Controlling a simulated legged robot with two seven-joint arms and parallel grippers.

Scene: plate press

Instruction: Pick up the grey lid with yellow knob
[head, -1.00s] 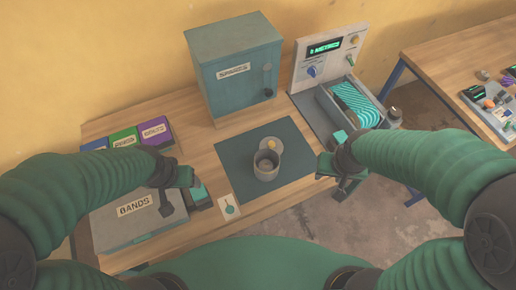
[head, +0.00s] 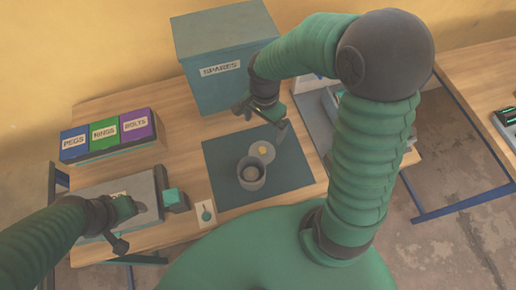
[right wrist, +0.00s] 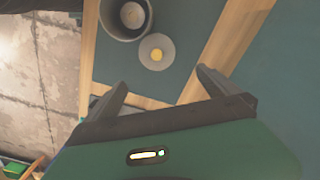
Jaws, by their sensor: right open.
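The grey lid (head: 262,152) is a round disc with a yellow knob at its centre. It lies on the dark mat (head: 219,196) just behind the grey pot (head: 251,178); its near edge is partly hidden by the pot. My right gripper (head: 262,119) is open and empty, above the back of the mat and behind the lid. In the right wrist view the lid (right wrist: 146,61) lies beyond the open fingers (right wrist: 162,82), roughly centred between them, not touched. The pot (right wrist: 107,25) is beside it, upper left. My left gripper (head: 131,218) is over the grey box at left; its jaws are unclear.
The SPARES cabinet (head: 217,50) stands close behind my right gripper. PEGS, RINGS and BOLTS bins (head: 104,134) are at left, with the grey box (head: 100,188) in front. A card (head: 206,214) lies left of the mat. The mat's right part is clear.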

